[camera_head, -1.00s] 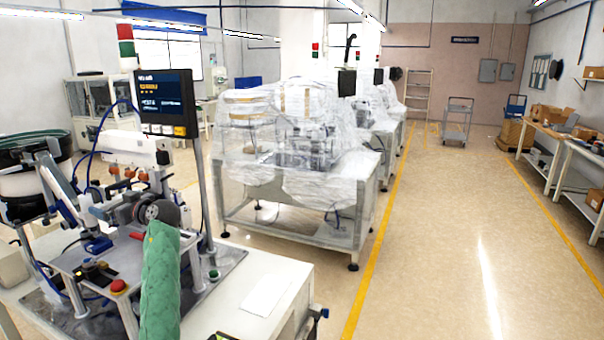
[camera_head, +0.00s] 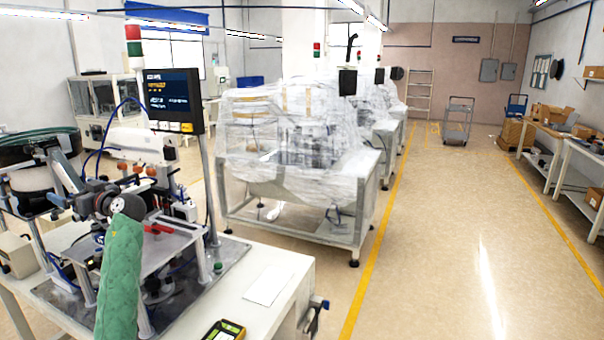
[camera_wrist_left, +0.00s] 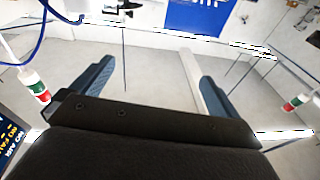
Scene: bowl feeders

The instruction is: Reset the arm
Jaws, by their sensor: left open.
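My left arm comes up from the lower left of the head view in a green quilted sleeve (camera_head: 120,270). My left gripper (camera_head: 72,200) is beyond the dark round wrist joint, in front of the feeder machine; its fingers are small and hard to make out there. In the left wrist view the gripper (camera_wrist_left: 152,88) is open, with two blue-grey fingers wide apart and nothing between them. Behind them are pale walls and a blue banner (camera_wrist_left: 205,15). My right gripper is not in view.
The machine's screen (camera_head: 172,95) stands on a post right of my left arm. A white table (camera_head: 225,300) carries the machine, a paper sheet (camera_head: 268,285) and a yellow-black device (camera_head: 224,330). A wrapped machine (camera_head: 290,140) stands behind.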

